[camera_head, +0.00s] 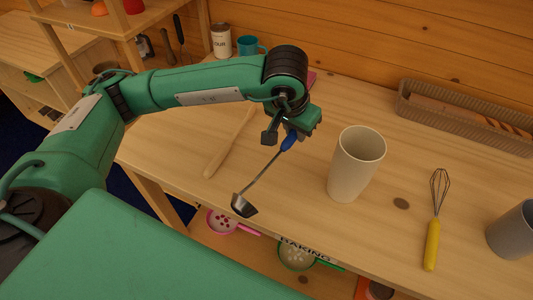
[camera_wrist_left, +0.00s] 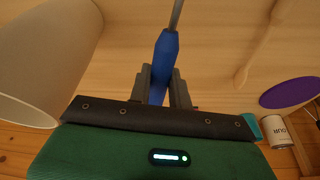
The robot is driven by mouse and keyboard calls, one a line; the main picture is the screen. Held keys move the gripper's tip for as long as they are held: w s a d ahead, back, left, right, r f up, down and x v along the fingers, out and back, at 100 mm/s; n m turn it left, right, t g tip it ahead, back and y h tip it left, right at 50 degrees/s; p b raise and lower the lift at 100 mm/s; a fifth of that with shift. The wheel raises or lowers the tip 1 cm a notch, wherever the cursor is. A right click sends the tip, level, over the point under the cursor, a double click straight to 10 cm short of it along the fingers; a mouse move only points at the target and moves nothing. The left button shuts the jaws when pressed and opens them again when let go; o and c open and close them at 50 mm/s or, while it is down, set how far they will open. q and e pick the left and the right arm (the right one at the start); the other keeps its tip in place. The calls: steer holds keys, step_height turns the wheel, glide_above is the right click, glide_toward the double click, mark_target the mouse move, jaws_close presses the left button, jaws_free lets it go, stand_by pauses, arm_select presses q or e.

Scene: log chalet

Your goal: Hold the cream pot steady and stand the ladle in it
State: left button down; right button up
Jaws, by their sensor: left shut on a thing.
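The cream pot (camera_head: 356,165) stands upright on the wooden table, right of my left gripper (camera_head: 283,135), and its mouth looks empty. It also shows at the left of the left wrist view (camera_wrist_left: 45,50). My left gripper is shut on the blue handle of the ladle (camera_head: 262,172). The ladle slants, with its dark metal bowl down and to the left, near the table's front edge. The bowl is apart from the pot. In the left wrist view the blue handle (camera_wrist_left: 165,55) sits between the fingers (camera_wrist_left: 160,88). My right gripper is not in view.
A wooden utensil (camera_head: 230,142) lies left of the ladle. A whisk (camera_head: 432,245) and a grey cup (camera_head: 513,231) are at the right. A long woven tray (camera_head: 411,105) lies at the back right. A jar (camera_head: 221,42) and teal mug (camera_head: 250,46) stand at the back left.

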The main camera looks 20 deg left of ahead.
arm_select(q)
steer(key=s+d+r+m+t+h, duration=0.1)
steer(key=d+r+m+t+h, duration=0.3)
steer(key=r, duration=0.8)
steer(key=s+d+r+m+t+h, duration=0.15)
steer(key=d+r+h, duration=0.35)
steer(key=r, duration=0.7)
steer(key=d+r+m+t+h, duration=0.25)
steer(key=r+h, duration=0.35)
steer(key=r, duration=0.7)
steer(key=shift+m, duration=0.3)
steer(key=shift+d+f, duration=0.25)
steer(key=shift+f, duration=1.05)
steer(key=shift+d+f, duration=0.2)
steer(key=shift+f, duration=1.1)
